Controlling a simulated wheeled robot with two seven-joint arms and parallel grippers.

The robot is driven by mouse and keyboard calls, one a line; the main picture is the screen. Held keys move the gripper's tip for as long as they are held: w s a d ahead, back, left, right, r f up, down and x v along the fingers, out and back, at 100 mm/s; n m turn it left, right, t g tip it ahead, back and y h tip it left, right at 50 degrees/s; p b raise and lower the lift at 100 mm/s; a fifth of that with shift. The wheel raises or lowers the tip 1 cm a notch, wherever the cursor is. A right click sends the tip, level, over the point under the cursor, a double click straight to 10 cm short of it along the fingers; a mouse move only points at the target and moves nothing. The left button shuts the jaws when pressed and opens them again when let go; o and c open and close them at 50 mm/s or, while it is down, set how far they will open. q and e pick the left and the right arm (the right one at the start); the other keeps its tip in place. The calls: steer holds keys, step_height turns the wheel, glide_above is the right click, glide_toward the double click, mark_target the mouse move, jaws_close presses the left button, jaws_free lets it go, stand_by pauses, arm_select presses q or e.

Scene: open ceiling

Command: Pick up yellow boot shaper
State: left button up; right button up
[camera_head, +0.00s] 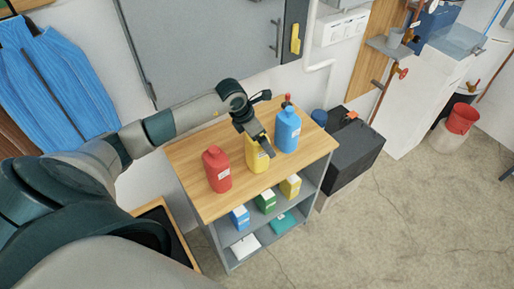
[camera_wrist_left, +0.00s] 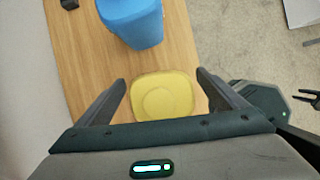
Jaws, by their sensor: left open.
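The yellow bottle-shaped boot shaper (camera_head: 257,161) stands upright on the wooden top of a shelf unit, between a red one (camera_head: 216,170) and a blue one (camera_head: 286,131). My left gripper (camera_head: 267,146) is at the top of the yellow one and partly hides it. In the left wrist view, the yellow shaper (camera_wrist_left: 162,98) lies between the two spread fingers of the left gripper (camera_wrist_left: 162,92), with a gap at each side. The blue shaper (camera_wrist_left: 133,20) is beyond the fingertips there.
The wooden top (camera_head: 188,152) has bare room around the shapers. Several small boxes, such as a green one (camera_head: 265,201), stand on the shelf below. A dark grey box (camera_head: 352,150) stands right of the unit. A grey cabinet (camera_head: 205,45) hangs behind.

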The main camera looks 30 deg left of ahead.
stand_by(0.4)
arm_select(q)
steer(key=c, duration=1.5)
steer(key=shift+w+r+b, duration=0.1)
steer(key=shift+r+b, duration=0.35)
steer(key=shift+r, duration=0.05)
steer(key=r+b, duration=0.2)
steer(key=r, duration=0.1)
steer(key=shift+d, duration=0.35)
steer(key=shift+s+d+r+b, duration=0.75)
steer(key=shift+d+r, duration=0.4)
steer(key=shift+d, duration=0.55)
steer(key=shift+s+d+r+b, duration=0.8)
steer(key=shift+d+r, duration=0.4)
steer(key=shift+d, duration=0.45)
steer(key=shift+s+d+r+b, duration=0.6)
steer(key=shift+s+d+r, duration=0.45)
steer(key=shift+d, duration=0.65)
steer(key=shift+w, duration=0.2)
